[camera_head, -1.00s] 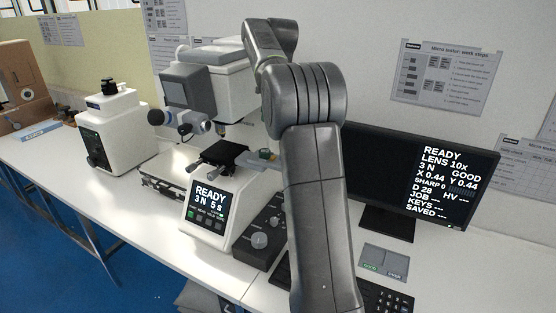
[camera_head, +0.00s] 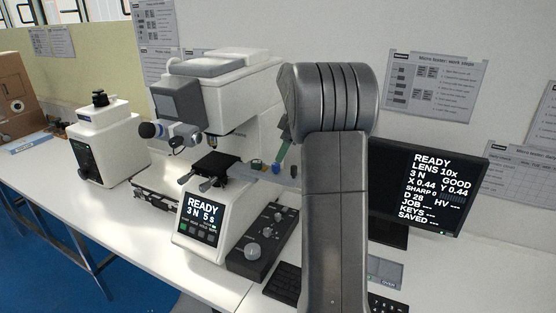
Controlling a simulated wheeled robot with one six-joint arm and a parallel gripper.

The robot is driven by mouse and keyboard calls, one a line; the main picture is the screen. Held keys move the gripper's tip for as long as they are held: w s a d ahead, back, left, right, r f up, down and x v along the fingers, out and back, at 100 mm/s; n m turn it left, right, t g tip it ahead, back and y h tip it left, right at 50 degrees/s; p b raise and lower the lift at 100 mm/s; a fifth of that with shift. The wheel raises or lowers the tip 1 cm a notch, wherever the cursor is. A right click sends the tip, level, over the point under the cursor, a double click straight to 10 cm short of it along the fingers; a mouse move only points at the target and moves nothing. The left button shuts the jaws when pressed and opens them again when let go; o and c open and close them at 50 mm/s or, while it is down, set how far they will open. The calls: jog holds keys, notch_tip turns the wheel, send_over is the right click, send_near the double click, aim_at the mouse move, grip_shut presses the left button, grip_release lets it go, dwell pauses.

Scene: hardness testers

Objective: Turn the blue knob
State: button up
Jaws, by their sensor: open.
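A small blue knob (camera_head: 276,169) sits at the right of the tester's stage, on a light grey bar beside a small green part (camera_head: 256,164). The white hardness tester (camera_head: 215,100) stands behind, with a dark stage (camera_head: 215,165) under its lens. My gripper (camera_head: 281,152) is mostly hidden behind my thick grey arm. Only a slanted grey and teal piece of it shows, its tip just above the blue knob. I cannot tell whether it touches the knob. Nothing is seen held in it.
A tester display (camera_head: 202,212) reads READY 3N 5s. A monitor (camera_head: 425,190) stands at the right, with a keyboard below. Another white device (camera_head: 105,140) stands at the left. The bench front left is clear.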

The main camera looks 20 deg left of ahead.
aim_at(276, 164)
jog(key=x, duration=0.5)
jog(key=shift+p, duration=0.35)
jog(key=c, duration=1)
